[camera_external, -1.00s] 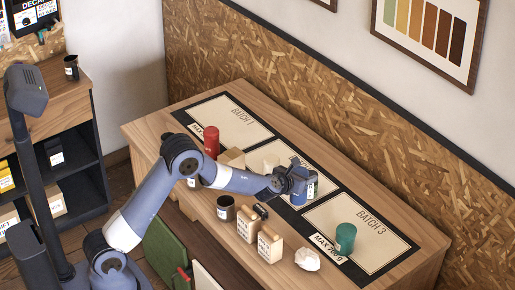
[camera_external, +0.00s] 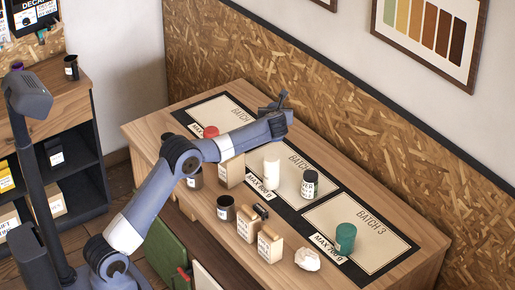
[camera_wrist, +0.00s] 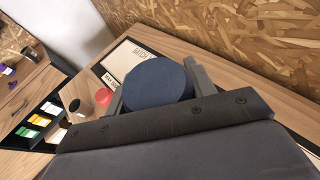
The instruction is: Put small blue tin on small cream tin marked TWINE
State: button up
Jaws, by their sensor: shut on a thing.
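A small blue tin (camera_wrist: 158,80) sits between the two fingers of my gripper (camera_wrist: 153,84) in the wrist view, its round top facing the camera. In the external view my gripper (camera_external: 281,104) is over the back part of the table, and the blue tin is not clearly visible there. A small pale cream tin (camera_external: 272,173) stands upright on the middle batch panel, in front of my gripper and apart from it. No TWINE marking is readable on it.
A dark tin with a white label (camera_external: 309,183) and a teal tin (camera_external: 345,238) stand to the right. A red tin (camera_external: 210,131) is partly behind my arm. A wooden block (camera_external: 231,171), dark cup (camera_external: 226,208), labelled bags (camera_external: 269,243) and crumpled paper (camera_external: 307,259) line the front.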

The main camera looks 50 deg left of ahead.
jog(key=shift+s+a+r, duration=0.1)
jog(key=shift+a+r, duration=0.05)
jog(key=shift+a, duration=0.4)
jog(key=shift+s+a+f+p, duration=0.1)
jog(key=shift+f+p, duration=0.15)
jog(key=shift+f, duration=2.15)
jog(key=shift+a+f+p, duration=0.1)
jog(key=shift+f+p, duration=0.15)
jog(key=shift+f, duration=2.15)
jog(key=shift+f, duration=0.15)
jog(key=o, duration=1.1)
jog(key=shift+o, duration=0.2)
